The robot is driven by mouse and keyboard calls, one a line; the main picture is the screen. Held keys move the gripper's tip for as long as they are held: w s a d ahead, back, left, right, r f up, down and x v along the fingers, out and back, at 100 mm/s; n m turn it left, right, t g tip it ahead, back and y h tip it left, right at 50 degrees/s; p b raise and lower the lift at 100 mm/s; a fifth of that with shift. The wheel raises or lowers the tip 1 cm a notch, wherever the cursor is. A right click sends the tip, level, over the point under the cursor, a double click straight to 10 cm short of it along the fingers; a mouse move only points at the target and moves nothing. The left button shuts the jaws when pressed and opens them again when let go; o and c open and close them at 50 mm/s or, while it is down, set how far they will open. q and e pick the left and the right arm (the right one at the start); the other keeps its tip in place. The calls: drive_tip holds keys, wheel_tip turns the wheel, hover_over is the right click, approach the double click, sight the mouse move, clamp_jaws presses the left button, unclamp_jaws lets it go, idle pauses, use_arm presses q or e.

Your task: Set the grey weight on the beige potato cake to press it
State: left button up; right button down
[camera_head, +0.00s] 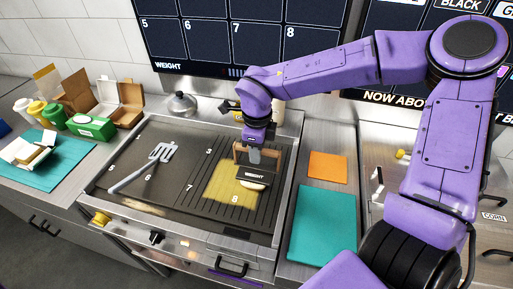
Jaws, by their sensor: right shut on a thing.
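The grey weight (256,173), marked WEIGHT, is over the right, ridged half of the griddle. A brown handle rises behind its face. My right gripper (254,155) comes down from above and is shut on the weight at its handle. The beige potato cake (251,185) shows as a pale rounded edge just below the weight, near cell 8. The weight hides most of the cake, and I cannot tell whether the two touch. My left gripper is not in view.
A spatula (158,153) lies on the flat left half of the griddle (130,150). A teal board (322,222) and an orange mat (328,167) lie to the right. Cartons, bottles and a second teal board (52,172) stand at left. A metal dome (181,105) is behind the griddle.

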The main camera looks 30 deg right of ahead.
sight(261, 174)
drive_tip(key=w+f, duration=0.1)
drive_tip(key=w+f+b, duration=0.1)
drive_tip(key=f, duration=0.1)
drive_tip(key=w+f+b, duration=0.1)
drive_tip(key=f, duration=0.1)
drive_tip(key=shift+w+d, duration=0.1)
drive_tip(key=shift+w, duration=0.2)
drive_tip(key=shift+s+f+b, duration=0.6)
drive_tip(key=shift+s+b, duration=0.1)
drive_tip(key=shift+s, duration=0.15)
drive_tip(key=shift+w+f, duration=0.35)
drive_tip(key=shift+w, duration=0.1)
drive_tip(key=shift+s+r, duration=0.15)
drive_tip(key=shift+s, duration=0.15)
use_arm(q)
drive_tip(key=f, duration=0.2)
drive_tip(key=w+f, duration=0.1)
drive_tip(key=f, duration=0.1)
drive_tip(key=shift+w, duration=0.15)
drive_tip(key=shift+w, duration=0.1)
use_arm(e)
drive_tip(key=shift+w+f, duration=0.2)
use_arm(q)
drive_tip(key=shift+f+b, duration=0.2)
drive_tip(key=shift+b, duration=0.1)
use_arm(e)
drive_tip(key=shift+f, duration=0.4)
